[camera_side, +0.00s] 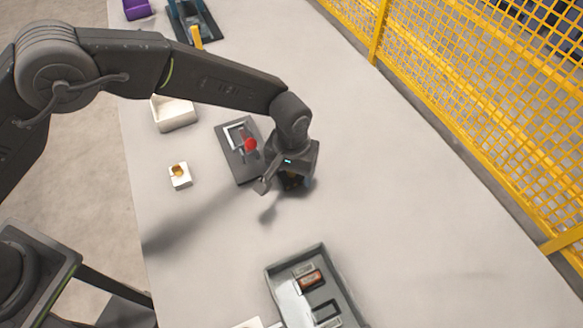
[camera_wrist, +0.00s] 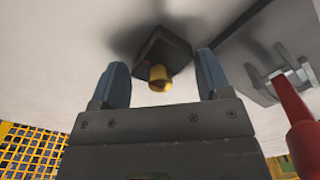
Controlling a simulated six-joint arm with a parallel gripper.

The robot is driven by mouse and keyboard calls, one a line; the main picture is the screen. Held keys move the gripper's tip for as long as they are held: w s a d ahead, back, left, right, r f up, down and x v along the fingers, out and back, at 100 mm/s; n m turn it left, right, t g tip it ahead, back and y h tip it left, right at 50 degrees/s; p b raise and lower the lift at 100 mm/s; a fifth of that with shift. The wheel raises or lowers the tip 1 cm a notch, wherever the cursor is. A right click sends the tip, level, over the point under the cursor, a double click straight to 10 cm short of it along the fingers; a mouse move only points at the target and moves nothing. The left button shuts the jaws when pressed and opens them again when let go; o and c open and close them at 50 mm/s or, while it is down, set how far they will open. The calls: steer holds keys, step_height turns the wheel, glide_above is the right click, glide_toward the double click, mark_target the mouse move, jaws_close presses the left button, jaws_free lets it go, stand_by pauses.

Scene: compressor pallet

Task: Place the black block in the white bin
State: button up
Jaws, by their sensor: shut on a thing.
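The black block (camera_wrist: 165,52) has a gold knob (camera_wrist: 160,78) and sits between the two blue-grey fingers of my gripper (camera_wrist: 162,66) in the wrist view. My gripper is shut on it. In the side view my gripper (camera_side: 288,184) points down low over the table, and the block is mostly hidden under it in dark shadow. The white bin (camera_side: 174,118) stands near the left edge of the table, up and left of my gripper, apart from it.
A dark plate with a red-handled clamp (camera_side: 240,152) lies between my gripper and the bin. A small white holder (camera_side: 180,176) with a gold part is left. A grey tray (camera_side: 335,282) with parts is below. A yellow mesh fence (camera_side: 470,90) runs right. The table's right side is clear.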

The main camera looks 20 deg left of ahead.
steer(key=o, duration=1)
step_height(320, 180, up, 12)
steer(key=shift+r, duration=0.15)
steer(key=shift+r, duration=0.1)
